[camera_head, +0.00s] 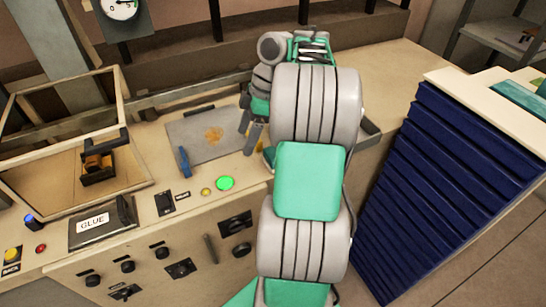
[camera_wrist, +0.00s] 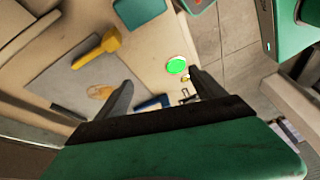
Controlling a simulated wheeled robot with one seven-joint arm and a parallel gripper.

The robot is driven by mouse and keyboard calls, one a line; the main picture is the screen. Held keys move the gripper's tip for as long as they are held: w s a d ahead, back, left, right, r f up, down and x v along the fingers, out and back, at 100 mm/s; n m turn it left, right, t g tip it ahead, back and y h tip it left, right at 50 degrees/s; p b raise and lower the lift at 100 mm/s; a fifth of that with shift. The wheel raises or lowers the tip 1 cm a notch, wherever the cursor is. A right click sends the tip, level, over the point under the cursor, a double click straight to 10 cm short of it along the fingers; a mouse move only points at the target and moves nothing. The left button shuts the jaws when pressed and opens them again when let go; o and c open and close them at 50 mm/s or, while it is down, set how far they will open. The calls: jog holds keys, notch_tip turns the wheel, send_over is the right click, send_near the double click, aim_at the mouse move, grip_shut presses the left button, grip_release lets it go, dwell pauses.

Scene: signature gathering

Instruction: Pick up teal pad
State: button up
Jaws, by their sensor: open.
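A flat dark teal pad (camera_wrist: 138,10) lies on the worktop at the top edge of the wrist view, partly cut off. In the head view my arm hides most of it; only a small teal edge (camera_head: 268,158) shows beside the arm. My gripper (camera_wrist: 159,78) is open and empty, with its fingers spread above the bench near the green button. The pad is beyond the fingertips and apart from them. In the head view my gripper (camera_head: 249,135) hangs over the right edge of the grey plate.
A green button (camera_head: 225,183) is near the front. Another teal item (camera_wrist: 196,4) is cut off. A blue-drawered cabinet (camera_head: 430,180) stands right; a glue box (camera_head: 100,226) sits left.

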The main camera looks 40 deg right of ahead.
aim_at(268, 156)
jog(key=s+d+n, duration=0.1)
jog(key=d, duration=0.2)
jog(key=s+d+f, duration=0.1)
jog(key=d, duration=0.1)
jog(key=s+d+n, duration=0.1)
jog(key=s+d, duration=0.1)
jog(key=d, duration=0.1)
jog(key=shift+d+f+n, duration=0.3)
jog(key=b+x, duration=0.4)
jog(key=x, duration=0.1)
jog(key=b+x, duration=0.2)
jog(key=shift+s+f, duration=0.35)
jog(key=shift+f, duration=0.1)
jog(key=shift+c, duration=0.6)
jog(key=c, duration=1)
